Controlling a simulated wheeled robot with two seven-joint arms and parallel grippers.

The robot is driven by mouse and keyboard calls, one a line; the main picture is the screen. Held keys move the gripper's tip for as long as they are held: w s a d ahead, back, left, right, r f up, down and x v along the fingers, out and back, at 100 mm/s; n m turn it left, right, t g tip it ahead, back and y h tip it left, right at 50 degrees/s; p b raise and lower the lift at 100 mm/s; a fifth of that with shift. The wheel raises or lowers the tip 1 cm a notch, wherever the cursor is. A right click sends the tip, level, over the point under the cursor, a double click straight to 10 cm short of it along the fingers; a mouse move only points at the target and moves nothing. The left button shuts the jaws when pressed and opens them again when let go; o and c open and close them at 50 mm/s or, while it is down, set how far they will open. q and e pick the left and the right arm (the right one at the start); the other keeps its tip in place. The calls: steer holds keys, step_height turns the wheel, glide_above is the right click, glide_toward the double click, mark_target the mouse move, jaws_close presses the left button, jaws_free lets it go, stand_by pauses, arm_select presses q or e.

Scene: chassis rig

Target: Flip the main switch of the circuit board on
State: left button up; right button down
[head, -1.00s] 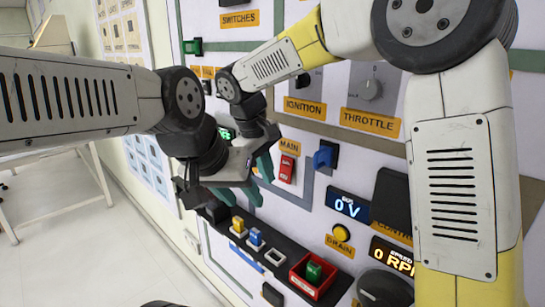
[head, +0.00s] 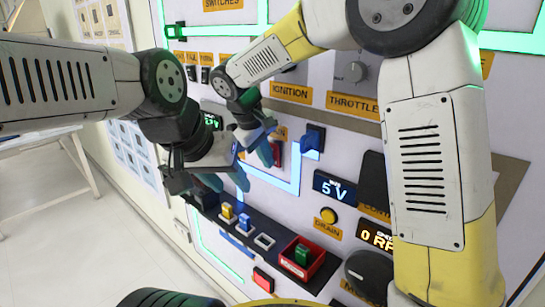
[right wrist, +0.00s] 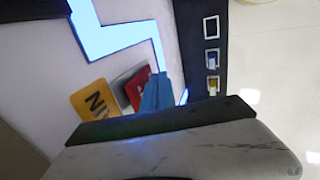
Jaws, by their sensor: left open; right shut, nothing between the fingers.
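The red main switch (head: 277,151) sits on the wall panel under its orange label, partly hidden by my right gripper. My right gripper (head: 265,153) is shut and empty, its teal fingertips right at the switch. In the right wrist view the red switch (right wrist: 135,90) shows beside the fingers (right wrist: 157,92); I cannot tell whether they touch. The circuit board's traces (head: 296,165) glow blue near the switch and green elsewhere. The voltage display (head: 335,190) reads 5 V. My left gripper (head: 226,181) is open and empty, below the right one, in front of the panel.
A blue knob switch (head: 313,138) sits just right of the main switch. Below, a dark shelf holds yellow and blue plugs and a red box (head: 302,262) with a green plug. A yellow drain button (head: 328,215) is at lower right. Open floor (head: 100,240) lies to the left.

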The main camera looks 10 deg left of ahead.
steer(key=shift+r, duration=0.1)
steer(key=shift+r, duration=0.75)
